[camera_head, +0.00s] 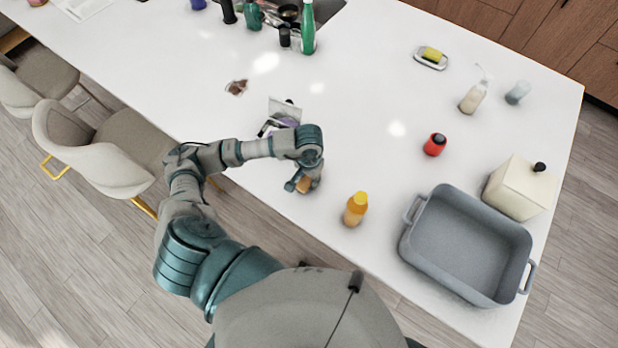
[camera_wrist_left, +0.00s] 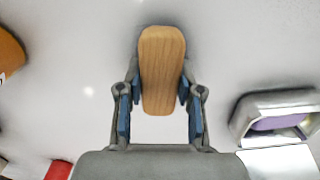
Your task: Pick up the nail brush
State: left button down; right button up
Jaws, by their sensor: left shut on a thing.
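The nail brush (camera_wrist_left: 162,62) has a wooden back with rounded ends and sits lengthwise between the fingers in the left wrist view. My left gripper (camera_wrist_left: 160,92) is shut on it, one blue-padded finger at each long side. In the head view my left gripper (camera_head: 298,185) points down at the counter's near edge, and only a small tan bit of the brush (camera_head: 304,185) shows past it. The bristles are hidden. I cannot tell whether the brush touches the counter. My right gripper is out of view.
On the white counter (camera_head: 350,110), a yellow-orange bottle (camera_head: 355,210) stands just right of the gripper, and a grey-and-purple item (camera_head: 280,120) lies behind it. A grey basin (camera_head: 465,240), a red jar (camera_head: 435,145) and a cream canister (camera_head: 520,187) are at right. The middle is clear.

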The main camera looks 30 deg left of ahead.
pick_arm(q)
jog(key=shift+r, duration=0.1)
jog(key=shift+r, duration=0.55)
notch_tip(320, 180, up, 2)
jog(key=shift+w+r+b, duration=0.1)
jog(key=shift+r+b, duration=0.05)
jog(key=shift+b, duration=0.35)
jog(key=s+d, duration=0.1)
jog(key=s, duration=0.2)
jog(key=s+d+b, duration=0.1)
jog(key=s, duration=0.2)
jog(key=s+d+b, duration=0.1)
jog(key=s+d, duration=0.1)
jog(key=s, duration=0.1)
jog(key=shift+s+r, duration=0.2)
jog(key=shift+r, duration=0.15)
jog(key=s+d+p, duration=0.2)
jog(key=s+p, duration=0.3)
jog(key=p, duration=0.3)
jog(key=shift+s+d+r+p, duration=0.15)
jog(key=shift+s+r+p, duration=0.1)
jog(key=shift+r+p, duration=0.15)
